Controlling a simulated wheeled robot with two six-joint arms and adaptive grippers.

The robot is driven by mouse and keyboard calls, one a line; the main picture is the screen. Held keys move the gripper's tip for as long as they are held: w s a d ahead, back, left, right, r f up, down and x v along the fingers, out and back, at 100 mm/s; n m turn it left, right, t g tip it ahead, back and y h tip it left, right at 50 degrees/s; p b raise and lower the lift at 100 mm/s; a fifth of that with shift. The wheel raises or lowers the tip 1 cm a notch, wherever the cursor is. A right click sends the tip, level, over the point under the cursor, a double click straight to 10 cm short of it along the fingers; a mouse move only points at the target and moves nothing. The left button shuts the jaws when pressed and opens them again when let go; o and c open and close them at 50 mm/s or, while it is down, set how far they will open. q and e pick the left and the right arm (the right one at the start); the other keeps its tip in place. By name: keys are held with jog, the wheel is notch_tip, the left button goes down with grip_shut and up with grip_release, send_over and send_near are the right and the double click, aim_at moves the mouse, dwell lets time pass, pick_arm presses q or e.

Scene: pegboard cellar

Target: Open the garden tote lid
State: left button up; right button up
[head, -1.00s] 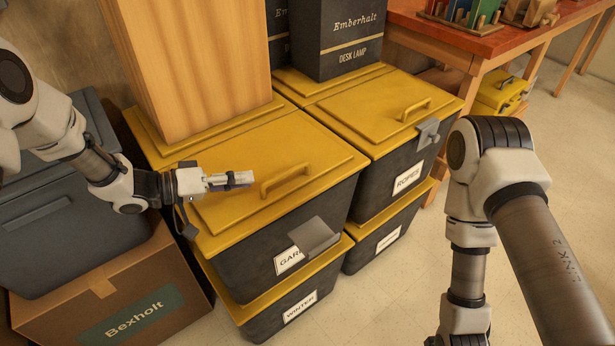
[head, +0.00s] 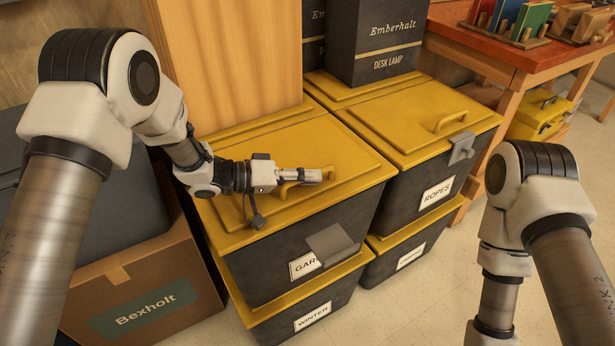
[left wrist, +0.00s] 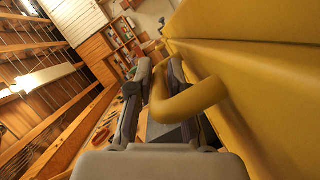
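The garden tote (head: 270,268) is dark with a yellow lid (head: 235,218), a white label partly covered by a grey latch plate (head: 332,244), and a yellow handle on top. The lid lies flat and closed. My left gripper (head: 312,176) is over the handle in the head view and hides much of it. In the left wrist view, the yellow handle (left wrist: 190,101) reaches between the two fingers (left wrist: 160,72), which stand apart; I cannot see a firm grip. My right arm is at the right of the head view, its gripper out of frame.
A tall wooden box (head: 230,60) stands on the back of the garden tote. The ropes tote (head: 420,198), carrying a desk lamp box (head: 378,45), stands to its right. The winter tote (head: 312,312) is underneath. A Bexholt carton (head: 150,300) stands at left.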

pick_arm(q)
grip_shut()
jog(key=shift+r+p, duration=0.5)
jog(key=shift+p, duration=0.1)
jog(key=w+a+r+n+h+p, duration=0.1)
jog(key=w+a+r+n+p, duration=0.1)
jog(key=r+p, duration=0.4)
jog(key=w+a+r+n+h+p, duration=0.1)
jog(key=w+a+r+n+p, duration=0.1)
jog(key=r+p, duration=0.5)
jog(key=shift+w+n+h+p, duration=0.35)
jog(key=shift+w+n, duration=0.35)
jog(key=shift+n, duration=0.3)
jog(key=shift+r, duration=0.1)
jog(key=shift+o, duration=2)
grip_release()
